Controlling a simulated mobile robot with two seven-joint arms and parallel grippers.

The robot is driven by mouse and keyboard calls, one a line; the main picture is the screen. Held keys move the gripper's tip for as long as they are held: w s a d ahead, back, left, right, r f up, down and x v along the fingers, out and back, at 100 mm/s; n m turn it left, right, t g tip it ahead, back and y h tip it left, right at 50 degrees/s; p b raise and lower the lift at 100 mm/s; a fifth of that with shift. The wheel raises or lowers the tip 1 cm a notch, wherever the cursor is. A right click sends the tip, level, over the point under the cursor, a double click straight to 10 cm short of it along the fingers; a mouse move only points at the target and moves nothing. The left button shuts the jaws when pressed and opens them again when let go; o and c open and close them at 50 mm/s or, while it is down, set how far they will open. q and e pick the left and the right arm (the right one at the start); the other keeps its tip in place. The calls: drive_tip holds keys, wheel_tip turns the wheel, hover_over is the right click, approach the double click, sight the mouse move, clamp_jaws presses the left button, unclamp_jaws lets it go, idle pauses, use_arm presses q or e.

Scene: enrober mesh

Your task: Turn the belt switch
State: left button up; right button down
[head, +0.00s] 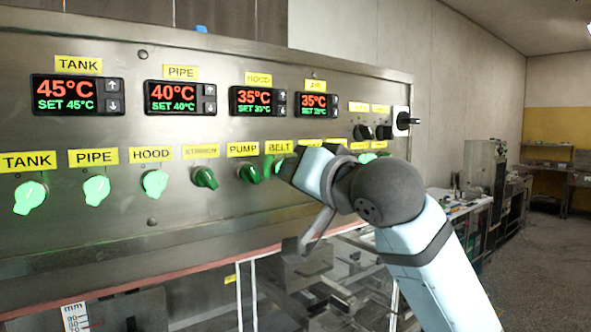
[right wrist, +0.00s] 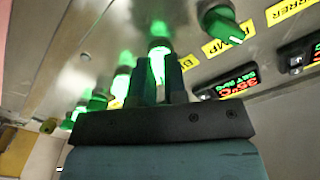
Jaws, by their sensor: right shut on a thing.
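The belt switch (right wrist: 157,52) is a lit green knob. In the right wrist view it sits between the fingers of my right gripper (right wrist: 160,78), which is shut on it. In the head view the yellow BELT label (head: 279,147) shows above my right gripper (head: 284,169), and the gripper hides most of the switch. How far the knob is turned is hard to tell. My left gripper is not in view.
The green pump switch (head: 249,174) is close on the left, with the stirrer switch (head: 204,178) beyond it. More knobs lie right of the gripper, partly hidden. A black rotary handle (head: 407,119) sticks out at the panel's right end. Temperature displays (head: 257,101) run above.

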idle(0.5)
drive_tip(key=c, duration=1.2)
unclamp_jaws()
drive_tip(key=shift+o, duration=0.2)
drive_tip(key=shift+d, duration=0.1)
drive_tip(key=b+v, duration=0.1)
drive_tip(key=v, duration=1.2)
drive_tip(key=shift+s+d+b, duration=0.25)
drive_tip(key=shift+s+b, duration=0.1)
drive_tip(key=shift+b, duration=0.05)
